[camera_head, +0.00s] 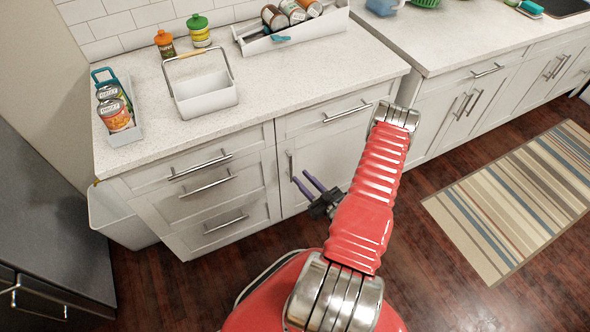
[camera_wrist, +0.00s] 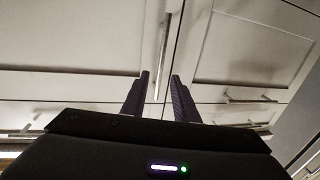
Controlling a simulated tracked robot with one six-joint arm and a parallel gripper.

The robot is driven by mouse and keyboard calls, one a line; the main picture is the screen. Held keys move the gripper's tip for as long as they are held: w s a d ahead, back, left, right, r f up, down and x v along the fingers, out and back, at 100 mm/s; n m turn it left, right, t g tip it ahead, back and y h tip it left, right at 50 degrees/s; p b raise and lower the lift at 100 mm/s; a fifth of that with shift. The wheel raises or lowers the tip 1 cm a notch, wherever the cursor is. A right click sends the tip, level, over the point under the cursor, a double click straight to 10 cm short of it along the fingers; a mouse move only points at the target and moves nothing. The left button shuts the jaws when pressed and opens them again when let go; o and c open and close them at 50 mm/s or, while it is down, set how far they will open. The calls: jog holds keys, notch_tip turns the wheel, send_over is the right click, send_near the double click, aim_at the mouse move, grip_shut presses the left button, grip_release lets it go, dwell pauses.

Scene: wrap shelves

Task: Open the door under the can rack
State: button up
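The can rack (camera_head: 268,42) is a white tray with several cans lying in it, at the back of the counter. The white door (camera_head: 330,155) below it looks shut and flush; it is the left panel in the wrist view (camera_wrist: 80,35). Its upright metal handle (camera_head: 290,168) is at the door's left edge. My gripper (camera_head: 301,176) has two purple fingers, spread apart and empty, close to this handle. In the wrist view, the handle (camera_wrist: 162,45) shows between the fingertips (camera_wrist: 159,76); I cannot tell whether they touch it. My red arm hides the door's right part.
Drawers with bar handles (camera_head: 210,188) are left of the door, and one drawer (camera_head: 340,113) is above it. A white caddy (camera_head: 205,95), two bottles and a holder with cans (camera_head: 137,125) stand on the counter. A striped rug (camera_head: 515,200) lies on the wood floor at right.

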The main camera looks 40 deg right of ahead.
jog(key=w, duration=0.5)
jog(key=shift+w+d, duration=0.25)
jog(key=shift+w, duration=0.1)
jog(key=shift+c, duration=0.3)
grip_shut()
jog(key=shift+s+d, duration=0.1)
jog(key=shift+d, duration=0.05)
